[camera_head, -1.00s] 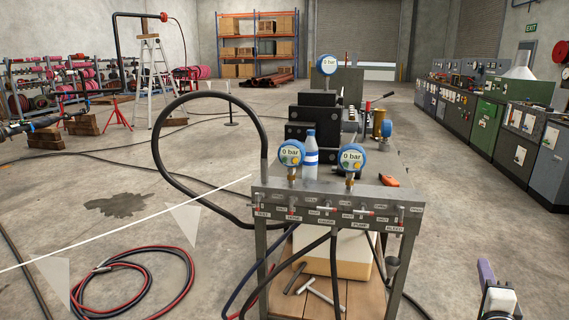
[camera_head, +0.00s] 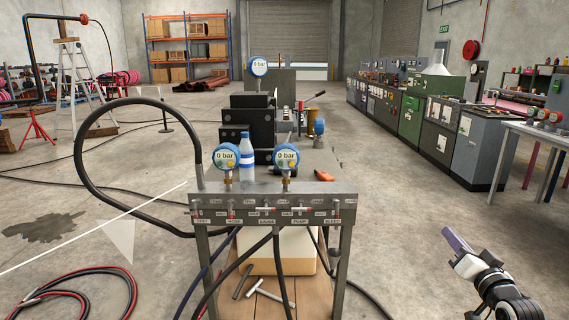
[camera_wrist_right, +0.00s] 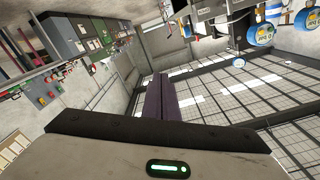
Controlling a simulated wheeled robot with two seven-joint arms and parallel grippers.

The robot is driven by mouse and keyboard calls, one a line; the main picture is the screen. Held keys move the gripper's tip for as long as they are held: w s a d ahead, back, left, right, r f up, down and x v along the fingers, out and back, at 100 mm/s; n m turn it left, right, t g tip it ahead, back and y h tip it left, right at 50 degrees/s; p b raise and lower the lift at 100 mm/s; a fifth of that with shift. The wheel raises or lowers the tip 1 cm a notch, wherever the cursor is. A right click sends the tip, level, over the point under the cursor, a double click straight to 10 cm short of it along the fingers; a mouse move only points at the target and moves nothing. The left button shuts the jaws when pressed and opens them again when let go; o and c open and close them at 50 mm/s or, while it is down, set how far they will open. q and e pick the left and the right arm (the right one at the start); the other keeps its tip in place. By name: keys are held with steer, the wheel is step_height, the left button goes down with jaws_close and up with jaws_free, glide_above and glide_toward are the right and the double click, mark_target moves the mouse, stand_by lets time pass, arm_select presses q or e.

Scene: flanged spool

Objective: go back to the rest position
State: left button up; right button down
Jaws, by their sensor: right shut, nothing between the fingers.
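My right gripper (camera_head: 456,240) is at the lower right of the head view, raised over bare floor to the right of the test bench. Its purple fingers are together with nothing between them. In the right wrist view the closed purple fingers (camera_wrist_right: 159,97) point away from the camera, clear of any object. My left gripper is not in view.
The test bench (camera_head: 270,195) with its gauges, a blue-white bottle (camera_head: 246,158) and hoses stands in the middle. Grey and green cabinets (camera_head: 410,118) line the right. A white-topped table (camera_head: 540,133) stands at the far right. Floor between bench and cabinets is mostly clear.

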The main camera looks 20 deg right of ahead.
steer(key=s+a+f+n+g+y, duration=0.2)
steer(key=s+a+f+n, duration=0.2)
steer(key=s+a+f, duration=0.4)
steer(key=s+a+f+n+g+y, duration=0.2)
steer(key=s+a+f+n+g, duration=0.15)
steer(key=a+f, duration=0.4)
steer(key=s+a+f+n+g+y, duration=0.1)
steer(key=s+a+f+n, duration=0.4)
steer(key=f, duration=0.5)
steer(key=s+a+f+n+g+y, duration=0.1)
steer(key=s+a+f+g, duration=0.15)
steer(key=s+a, duration=0.35)
steer(key=s+a+f+n+g, duration=0.1)
steer(key=s+a+f+n, duration=0.2)
steer(key=s, duration=0.5)
steer(key=w+a+m+t+y, duration=0.1)
steer(key=a+m, duration=0.5)
steer(key=a, duration=0.5)
steer(key=shift+w+f, duration=0.15)
steer(key=shift+w, duration=0.05)
steer(key=shift+a, duration=0.1)
